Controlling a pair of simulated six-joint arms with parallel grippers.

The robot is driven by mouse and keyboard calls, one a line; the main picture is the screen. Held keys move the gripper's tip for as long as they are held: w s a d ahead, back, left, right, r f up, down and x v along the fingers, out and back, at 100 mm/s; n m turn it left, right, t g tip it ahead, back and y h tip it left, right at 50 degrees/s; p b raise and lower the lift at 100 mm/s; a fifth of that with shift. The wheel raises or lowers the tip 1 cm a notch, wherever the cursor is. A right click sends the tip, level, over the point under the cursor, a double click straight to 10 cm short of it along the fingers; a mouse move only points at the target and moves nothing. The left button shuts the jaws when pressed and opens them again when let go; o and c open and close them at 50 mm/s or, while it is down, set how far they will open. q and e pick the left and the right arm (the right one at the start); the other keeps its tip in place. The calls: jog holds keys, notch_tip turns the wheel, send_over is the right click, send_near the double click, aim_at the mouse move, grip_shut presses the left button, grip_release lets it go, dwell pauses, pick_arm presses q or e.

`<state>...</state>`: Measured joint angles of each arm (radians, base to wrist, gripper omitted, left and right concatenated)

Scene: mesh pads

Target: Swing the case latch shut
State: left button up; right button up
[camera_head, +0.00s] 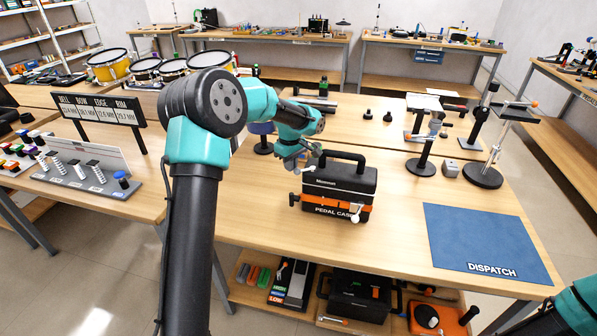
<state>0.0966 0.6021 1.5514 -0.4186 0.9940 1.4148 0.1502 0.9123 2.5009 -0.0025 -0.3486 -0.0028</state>
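The pedal case (340,187) stands upright on the wooden table, black with an orange band, a top handle and a "PEDAL CASE" label. Its lid looks down. A small pale latch piece (355,215) with a white end shows low on the front, toward the right; I cannot tell its exact angle. My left gripper (303,161) is just above and beside the case's upper left corner, apart from the latch. Its grey fingers are too small to tell whether they are open or whether they touch the case. My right gripper is out of view; only part of that arm shows at bottom right.
A blue "DISPATCH" mat (486,243) lies at the right of the table. Stands (424,150) with small black and silver parts are at the back right. A switch panel (84,178) sits on the left table. The tabletop in front of the case is clear.

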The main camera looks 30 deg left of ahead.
aim_at(300, 171)
pick_arm(q)
grip_shut()
jog(key=shift+s+d, duration=0.1)
jog(key=shift+d, duration=0.15)
jog(key=shift+s+d, duration=0.5)
jog(key=shift+d, duration=0.3)
jog(key=shift+s+d, duration=0.25)
jog(key=shift+d, duration=0.95)
jog(key=shift+w, duration=0.3)
